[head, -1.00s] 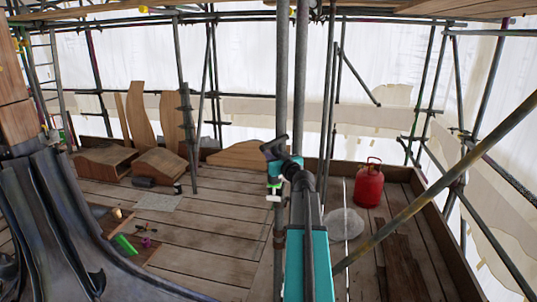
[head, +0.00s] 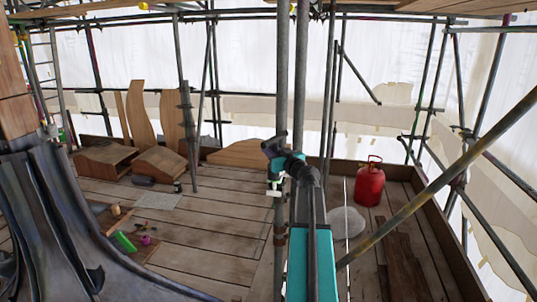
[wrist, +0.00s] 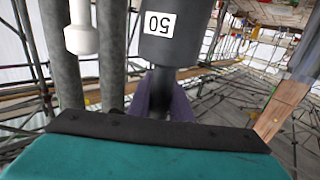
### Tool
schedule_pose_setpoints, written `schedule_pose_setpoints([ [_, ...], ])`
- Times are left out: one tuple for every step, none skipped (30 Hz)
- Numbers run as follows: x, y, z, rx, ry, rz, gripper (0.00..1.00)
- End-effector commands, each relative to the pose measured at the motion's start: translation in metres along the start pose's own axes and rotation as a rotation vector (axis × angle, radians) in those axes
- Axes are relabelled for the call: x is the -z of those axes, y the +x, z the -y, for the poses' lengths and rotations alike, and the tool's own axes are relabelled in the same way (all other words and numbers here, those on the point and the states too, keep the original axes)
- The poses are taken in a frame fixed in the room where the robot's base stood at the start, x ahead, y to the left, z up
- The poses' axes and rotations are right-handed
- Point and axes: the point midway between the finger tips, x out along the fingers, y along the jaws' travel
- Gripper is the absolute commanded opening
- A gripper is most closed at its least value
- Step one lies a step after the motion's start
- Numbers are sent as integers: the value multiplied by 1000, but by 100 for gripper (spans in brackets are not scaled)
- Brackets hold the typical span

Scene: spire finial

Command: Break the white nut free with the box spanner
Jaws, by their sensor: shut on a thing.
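In the wrist view my gripper (wrist: 161,100) is shut on the narrow dark shaft of a thick black cylinder, which I take to be the box spanner (wrist: 172,45). A white label on it carries the number 50, upside down. Its far end runs out of the top of the frame. A white stepped cylinder (wrist: 81,28) hangs at the upper left, apart from the spanner; I cannot tell whether it is the white nut. In the head view my arm's end is near the upright poles, with a small white piece (head: 273,191) beneath it.
Two grey scaffold poles (head: 281,70) stand close to my arm. A diagonal pole (head: 450,180) crosses the right side. A red canister (head: 369,186) stands on the plank deck. Curved dark sheeting (head: 65,230) fills the left front. The deck (head: 205,240) between is mostly clear.

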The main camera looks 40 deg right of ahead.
Motion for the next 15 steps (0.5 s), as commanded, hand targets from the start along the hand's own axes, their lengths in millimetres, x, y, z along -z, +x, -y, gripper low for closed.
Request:
schedule_pose_setpoints([
  [0,0,-1,5,0,-2,0],
  [0,0,-1,8,0,-1,0],
  [0,0,0,14,0,-1,0],
  [0,0,0,18,0,-1,0],
  [0,0,0,22,0,-1,0],
  [0,0,0,26,0,-1,0],
  [0,0,0,30,0,-1,0],
  [0,0,0,33,0,-2,0],
  [0,0,0,39,0,-2,0],
  [0,0,1,43,0,-2,0],
  [0,0,1,46,0,-2,0],
  [0,0,1,51,0,-2,0],
  [0,0,1,54,0,-2,0],
  [0,0,1,58,0,-2,0],
  [0,0,2,64,1,-2,0],
])
